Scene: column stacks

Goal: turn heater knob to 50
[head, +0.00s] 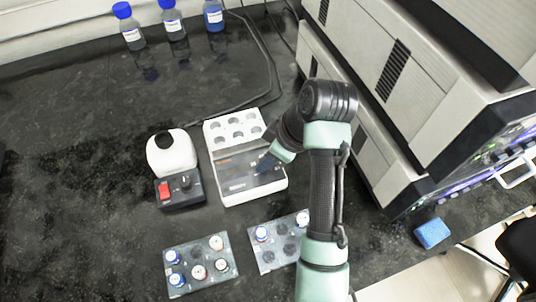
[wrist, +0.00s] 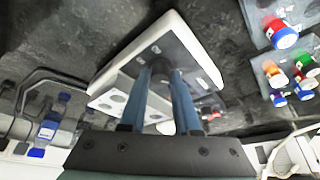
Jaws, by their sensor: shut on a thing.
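The heater (head: 238,192) is a white unit with a dark front panel and a block of round wells at its back. In the wrist view the heater (wrist: 125,62) is seen close up, with its panel facing me. My gripper (head: 266,163) is over the right side of the panel. In the wrist view its two blue fingers (wrist: 160,72) close in on a dark round knob (wrist: 160,66) on the panel. The fingers hide much of the knob, and I cannot read its setting. The head view does not show the knob clearly behind the fingers.
Two vial racks (head: 196,285) lie in front. Blue-capped bottles (head: 172,20) stand at the back. Large stacked instruments (head: 375,110) crowd the right; a blue sponge (head: 432,233) lies beside them.

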